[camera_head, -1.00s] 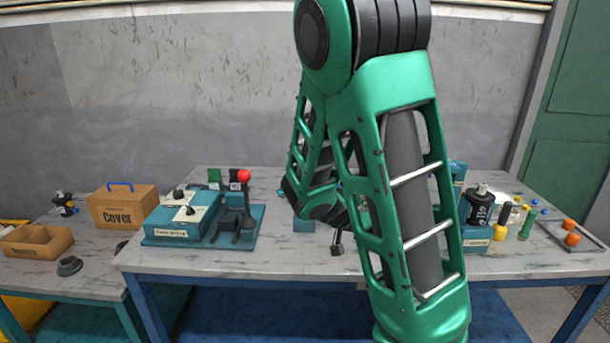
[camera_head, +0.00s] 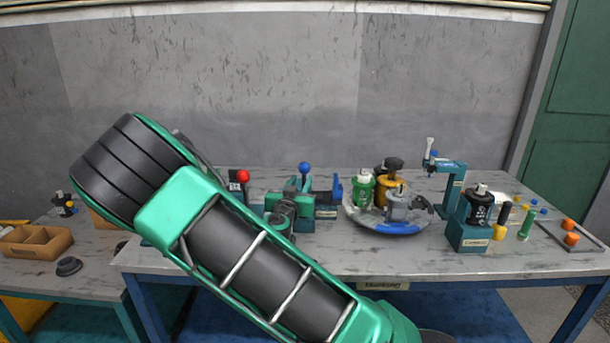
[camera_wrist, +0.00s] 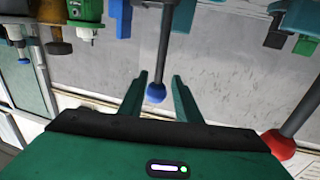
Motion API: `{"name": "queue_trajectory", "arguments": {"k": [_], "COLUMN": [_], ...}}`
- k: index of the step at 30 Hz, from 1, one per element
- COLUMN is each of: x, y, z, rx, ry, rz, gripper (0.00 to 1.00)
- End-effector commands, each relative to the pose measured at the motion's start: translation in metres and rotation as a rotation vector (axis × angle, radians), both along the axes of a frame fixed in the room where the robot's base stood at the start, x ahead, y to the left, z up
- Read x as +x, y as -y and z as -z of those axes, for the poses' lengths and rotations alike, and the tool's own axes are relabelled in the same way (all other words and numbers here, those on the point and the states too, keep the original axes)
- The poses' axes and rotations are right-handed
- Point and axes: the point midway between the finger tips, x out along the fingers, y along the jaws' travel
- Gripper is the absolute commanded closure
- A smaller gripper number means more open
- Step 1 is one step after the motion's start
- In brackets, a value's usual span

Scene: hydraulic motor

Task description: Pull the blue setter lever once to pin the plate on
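The blue-knobbed setter lever (camera_head: 304,168) stands upright on a teal station in the middle of the table in the head view. In the wrist view, which is upside down, its blue ball (camera_wrist: 156,93) and dark rod show between the two green fingers of my gripper (camera_wrist: 160,76). My gripper is open, with a gap on both sides of the ball. I cannot tell how deep the ball lies between the fingers. The plate cannot be made out clearly.
A red-knobbed lever (camera_head: 243,177) stands left of the blue one and shows in the wrist view (camera_wrist: 279,146).

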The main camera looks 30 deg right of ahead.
Motion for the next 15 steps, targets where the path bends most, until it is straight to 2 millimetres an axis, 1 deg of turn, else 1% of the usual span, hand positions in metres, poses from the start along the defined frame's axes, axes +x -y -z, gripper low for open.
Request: {"name": "queue_trajectory", "arguments": {"k": [1,9,15], "x": [0.006,0.038,0.053], "y": [0.009,0.041,0.055], "z": [0.0,0.0,0.0], "rx": [0.0,0.0,0.001], "ry": [0.001,0.0,0.0], "rz": [0.005,0.004,0.003], "gripper": [0.7,0.7,0.7]}}
